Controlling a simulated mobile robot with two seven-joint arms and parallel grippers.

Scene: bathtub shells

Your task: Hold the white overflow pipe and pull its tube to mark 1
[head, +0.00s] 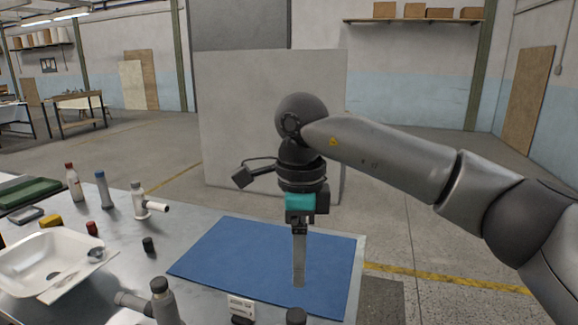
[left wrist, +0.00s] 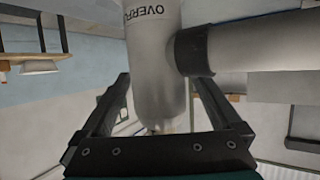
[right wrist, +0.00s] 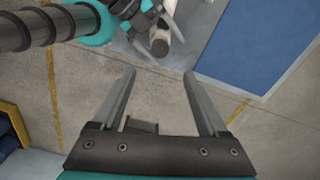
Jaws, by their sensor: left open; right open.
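A white overflow pipe (left wrist: 156,70), its lettering beginning "OVERF", stands between my left gripper's (left wrist: 158,105) open fingers in the left wrist view. Its white side tube (left wrist: 260,45) leaves through a dark collar to the right; no mark is readable. In the head view a white pipe with a side tube (head: 139,200) stands at the back left of the table; a greyer one (head: 166,302) is at the bottom edge. My right gripper (head: 298,262) is open and empty above the blue mat.
The blue mat (head: 225,250) covers the table's right part. A white basin (head: 50,255), bottles (head: 104,190) and small coloured blocks crowd the left. A small white label stand (head: 241,305) and a dark cap (head: 296,316) are at the front. Floor is free right of the table.

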